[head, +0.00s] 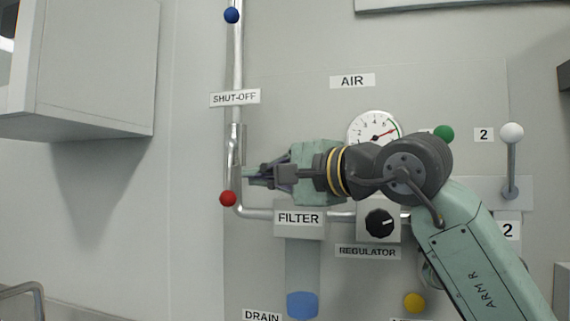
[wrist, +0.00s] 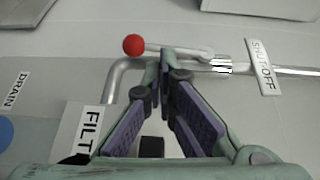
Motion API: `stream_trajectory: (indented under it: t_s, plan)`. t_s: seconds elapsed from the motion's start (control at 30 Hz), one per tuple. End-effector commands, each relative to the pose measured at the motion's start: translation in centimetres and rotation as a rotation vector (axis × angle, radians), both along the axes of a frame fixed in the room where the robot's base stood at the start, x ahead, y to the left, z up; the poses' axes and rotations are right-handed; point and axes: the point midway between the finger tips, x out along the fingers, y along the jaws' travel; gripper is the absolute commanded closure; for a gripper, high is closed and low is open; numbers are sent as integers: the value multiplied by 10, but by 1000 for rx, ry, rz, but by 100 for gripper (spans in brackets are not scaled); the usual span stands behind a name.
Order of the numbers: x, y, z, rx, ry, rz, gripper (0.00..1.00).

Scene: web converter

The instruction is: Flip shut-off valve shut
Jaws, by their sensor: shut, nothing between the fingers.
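The shut-off valve's lever (head: 233,160) runs down along the vertical pipe and ends in a red ball (head: 228,198). In the wrist view the red ball (wrist: 133,45) is left of the fingertips, and the lever (wrist: 190,50) runs right from behind them to the valve body (wrist: 221,65). My gripper (head: 250,176) is just right of the lever and a little above the ball, pointing left. Its fingers (wrist: 168,62) are shut with nothing between them. I cannot tell whether the tips touch the lever.
The SHUT-OFF label (head: 235,97) is above the valve, and a blue ball (head: 232,15) is higher on the pipe. The FILTER (head: 298,219) and regulator knob (head: 379,223) are below my arm. A gauge (head: 372,126) is behind it. A cabinet (head: 95,65) juts out at upper left.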

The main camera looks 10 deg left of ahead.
Motion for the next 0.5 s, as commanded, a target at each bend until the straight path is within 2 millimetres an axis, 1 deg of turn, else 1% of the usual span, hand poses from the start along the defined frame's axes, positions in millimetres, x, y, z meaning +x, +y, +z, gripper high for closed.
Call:
stream_trajectory:
  t_s: [0.03, 0.1, 0.2, 0.33, 0.5]
  plan:
    - [5, 10, 3, 0, 2, 3, 100]
    - [11, 21, 3, 1, 1, 3, 100]
    - [18, 34, 1, 1, 1, 3, 100]
    - [25, 44, -1, 1, 0, 2, 100]
    - [28, 49, -2, 1, 0, 0, 100]
